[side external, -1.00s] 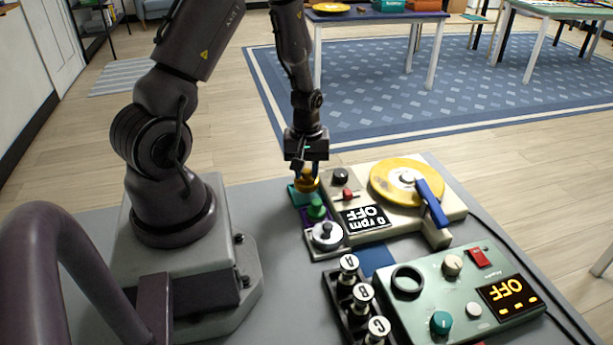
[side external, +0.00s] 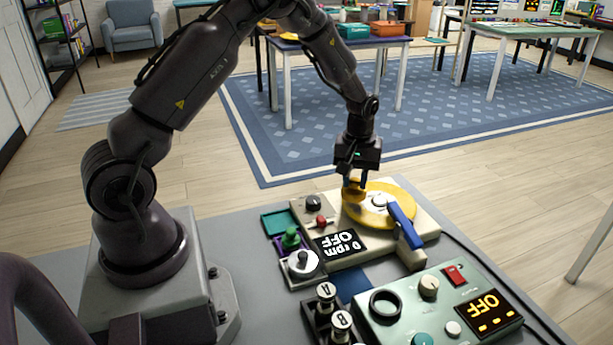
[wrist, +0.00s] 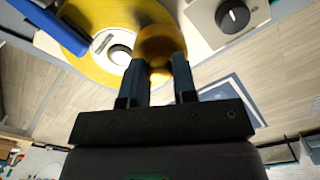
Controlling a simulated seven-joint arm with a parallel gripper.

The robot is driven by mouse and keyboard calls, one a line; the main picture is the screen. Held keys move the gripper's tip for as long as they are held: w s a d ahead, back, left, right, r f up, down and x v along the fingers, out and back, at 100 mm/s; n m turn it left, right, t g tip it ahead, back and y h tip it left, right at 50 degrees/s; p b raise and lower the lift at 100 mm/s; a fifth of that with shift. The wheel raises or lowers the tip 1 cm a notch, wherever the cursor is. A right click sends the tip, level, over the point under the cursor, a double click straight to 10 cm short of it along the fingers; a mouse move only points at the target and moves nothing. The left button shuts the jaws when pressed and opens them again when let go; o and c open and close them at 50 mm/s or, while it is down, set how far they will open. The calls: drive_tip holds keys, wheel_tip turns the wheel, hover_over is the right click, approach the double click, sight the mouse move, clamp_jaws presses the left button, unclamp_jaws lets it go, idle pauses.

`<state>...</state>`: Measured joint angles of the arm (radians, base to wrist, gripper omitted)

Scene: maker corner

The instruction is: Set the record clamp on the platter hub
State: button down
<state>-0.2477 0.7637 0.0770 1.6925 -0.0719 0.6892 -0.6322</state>
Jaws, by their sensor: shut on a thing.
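In the wrist view the round clamp (wrist: 158,45) sits between my two fingers (wrist: 160,75). The yellow platter (side external: 398,213) lies on the cream turntable (side external: 381,243), with a pale hub (side external: 379,200) at its middle. In the wrist view the hub (wrist: 120,54) is just left of the clamp. The clamp is apart from the hub; I cannot tell its exact height over the platter.
A blue tonearm (side external: 404,226) reaches over the platter's right side. The turntable has a black knob (side external: 313,203), a red switch (side external: 321,222) and a display (side external: 338,244) reading 0 rpm OFF. A teal tray (side external: 279,222) is empty; a green piece (side external: 291,238) and a silver piece (side external: 302,264) stand beside it.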

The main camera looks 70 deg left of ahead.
drive_tip(key=shift+m, duration=0.4)
drive_tip(key=w, duration=0.2)
drive_tip(key=w+d+r, duration=0.1)
drive_tip(key=w, duration=0.1)
drive_tip(key=w+r, duration=0.1)
drive_tip(key=w, duration=0.1)
drive_tip(key=shift+w+d+r, duration=0.15)
drive_tip(key=shift+w+d, duration=0.1)
drive_tip(key=shift+r, duration=0.1)
drive_tip(key=shift+s, duration=0.15)
drive_tip(key=shift+f, duration=1.9)
drive_tip(key=shift+f, duration=0.5)
drive_tip(key=shift+c, duration=1.7)
unclamp_jaws()
